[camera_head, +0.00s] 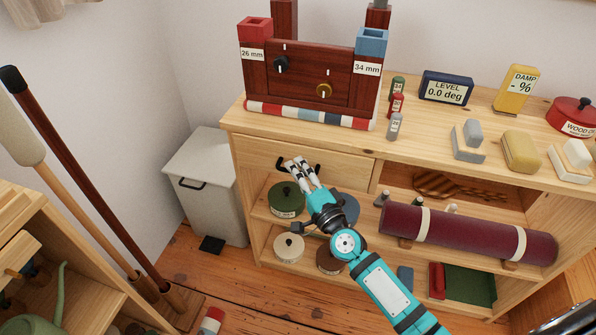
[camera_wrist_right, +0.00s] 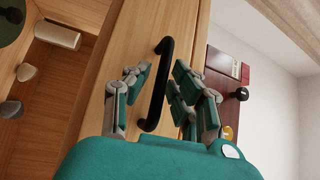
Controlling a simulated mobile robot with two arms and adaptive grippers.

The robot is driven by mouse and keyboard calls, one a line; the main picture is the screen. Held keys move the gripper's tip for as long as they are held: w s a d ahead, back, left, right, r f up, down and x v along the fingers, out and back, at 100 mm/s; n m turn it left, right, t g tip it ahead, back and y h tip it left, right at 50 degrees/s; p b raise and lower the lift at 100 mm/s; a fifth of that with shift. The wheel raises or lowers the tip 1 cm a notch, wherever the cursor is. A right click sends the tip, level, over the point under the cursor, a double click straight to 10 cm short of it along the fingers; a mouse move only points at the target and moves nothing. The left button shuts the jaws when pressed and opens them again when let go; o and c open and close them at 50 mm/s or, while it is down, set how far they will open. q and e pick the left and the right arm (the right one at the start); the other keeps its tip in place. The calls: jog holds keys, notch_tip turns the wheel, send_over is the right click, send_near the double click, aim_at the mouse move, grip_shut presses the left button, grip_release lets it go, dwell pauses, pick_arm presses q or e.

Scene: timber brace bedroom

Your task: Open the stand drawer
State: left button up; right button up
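The stand drawer (camera_head: 255,153) has a pale wooden front under the left part of the stand's top (camera_head: 235,118), and it looks shut. Its black bar handle (camera_head: 317,168) is partly hidden by my right gripper (camera_head: 300,165) in the head view. In the wrist view the drawer front (camera_wrist_right: 123,50) and the whole black handle (camera_wrist_right: 158,90) show. My right gripper (camera_wrist_right: 160,82) is open, with its fingers apart on the two sides of the handle. I cannot tell whether any finger touches it. My left gripper is not in view.
Shelves below hold a green pot (camera_head: 286,200), a cream pot (camera_head: 289,248) and a maroon roll (camera_head: 465,232). A white bin (camera_head: 208,180) stands left of the stand. A dark red wooden panel (camera_head: 325,75) and several small items stand on top. Floor (camera_head: 215,275) shows in front.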

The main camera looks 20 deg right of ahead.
grip_shut()
jog(key=shift+s+a+f, duration=0.1)
